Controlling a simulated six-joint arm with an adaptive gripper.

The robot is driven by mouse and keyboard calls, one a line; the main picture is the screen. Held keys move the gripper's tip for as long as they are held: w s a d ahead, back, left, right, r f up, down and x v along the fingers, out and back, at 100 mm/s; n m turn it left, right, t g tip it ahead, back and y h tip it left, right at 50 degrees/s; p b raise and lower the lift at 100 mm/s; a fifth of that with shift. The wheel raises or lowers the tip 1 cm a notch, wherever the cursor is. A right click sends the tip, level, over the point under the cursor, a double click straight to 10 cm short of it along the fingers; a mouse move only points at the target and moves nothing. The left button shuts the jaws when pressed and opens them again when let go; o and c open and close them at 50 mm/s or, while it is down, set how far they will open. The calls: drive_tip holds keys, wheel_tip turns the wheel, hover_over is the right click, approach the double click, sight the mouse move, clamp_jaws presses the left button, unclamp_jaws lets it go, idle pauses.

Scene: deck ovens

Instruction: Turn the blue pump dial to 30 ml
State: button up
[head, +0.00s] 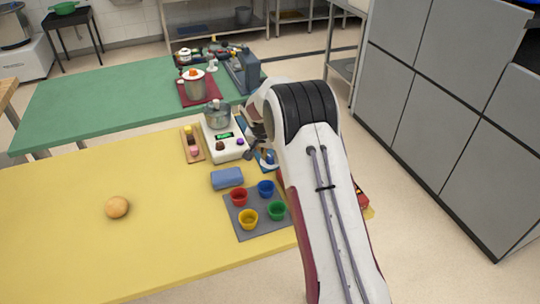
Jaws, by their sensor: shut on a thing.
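My gripper (262,147) shows only in part, as dark pieces left of my white arm. It points down at a small blue and white item (267,159) on the yellow table, which I take to be the pump with the blue dial. My gripper is shut on the dial there, though the fingertips are small and partly covered. My arm hides the pump's right side. The dial's marks and setting cannot be read.
A white machine (232,152) with a metal pot and green display stands close left of my gripper.

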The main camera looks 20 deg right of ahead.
drive_tip(key=shift+f, duration=0.1)
drive_tip(key=o, duration=1.1)
drive_tip(key=shift+v, duration=0.75)
drive_tip(key=v, duration=1)
drive_tip(key=shift+r, duration=0.3)
drive_tip(key=shift+n, duration=0.3)
